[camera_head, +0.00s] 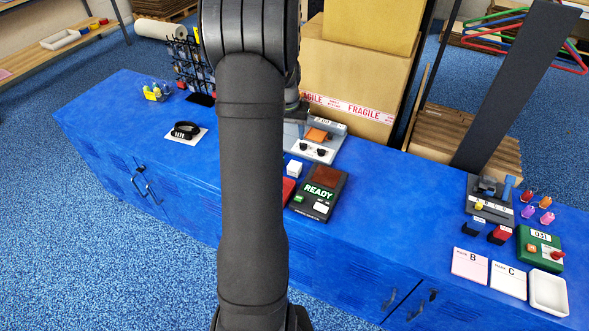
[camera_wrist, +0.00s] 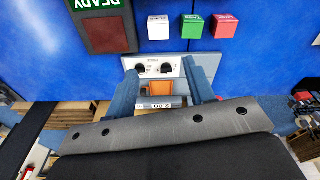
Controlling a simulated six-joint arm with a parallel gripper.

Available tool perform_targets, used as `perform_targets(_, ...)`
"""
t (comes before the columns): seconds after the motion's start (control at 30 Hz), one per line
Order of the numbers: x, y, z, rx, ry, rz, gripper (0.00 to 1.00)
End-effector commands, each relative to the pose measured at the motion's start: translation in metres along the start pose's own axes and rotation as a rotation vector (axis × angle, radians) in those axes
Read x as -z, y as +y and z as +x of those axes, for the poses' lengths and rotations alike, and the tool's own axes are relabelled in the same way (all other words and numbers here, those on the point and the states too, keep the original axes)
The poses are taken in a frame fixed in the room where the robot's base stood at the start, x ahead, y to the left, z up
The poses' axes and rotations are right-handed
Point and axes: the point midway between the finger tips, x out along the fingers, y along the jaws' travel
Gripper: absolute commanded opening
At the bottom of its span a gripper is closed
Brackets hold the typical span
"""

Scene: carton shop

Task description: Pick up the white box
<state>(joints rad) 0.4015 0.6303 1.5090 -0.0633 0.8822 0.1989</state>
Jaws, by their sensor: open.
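The white box (camera_wrist: 158,27) is a small cube on the blue bench, at the top middle of the wrist view. It also shows in the head view (camera_head: 294,169), just right of my arm. A green box (camera_wrist: 193,26) and a red box (camera_wrist: 224,27) stand in a row beside it. My gripper (camera_wrist: 160,72) has its two blue-grey fingers spread with nothing held. In the wrist view its fingertips are over the grey two-knob device, apart from the white box.
The black READY panel (camera_head: 318,193) stands close beside the white box. A grey device with two knobs (camera_head: 315,146) is behind it, before the large cartons (camera_head: 350,75). Farther right are a green device (camera_head: 540,248) and a white tray (camera_head: 548,292). Bench space between is clear.

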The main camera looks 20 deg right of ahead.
Motion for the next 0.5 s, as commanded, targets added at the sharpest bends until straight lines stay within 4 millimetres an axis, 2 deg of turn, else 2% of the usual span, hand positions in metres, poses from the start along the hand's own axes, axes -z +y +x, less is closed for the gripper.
perform_targets(0.1,-0.003,-0.001,0.0,0.0,0.012,0.127,0.49)
perform_targets(0.27,-0.004,-0.001,0.004,0.0,0.019,0.202,0.49)
perform_targets(0.37,-0.004,-0.001,0.017,-0.001,0.016,0.208,0.49)
perform_targets(0.5,-0.004,-0.001,0.047,-0.001,0.015,0.207,0.49)
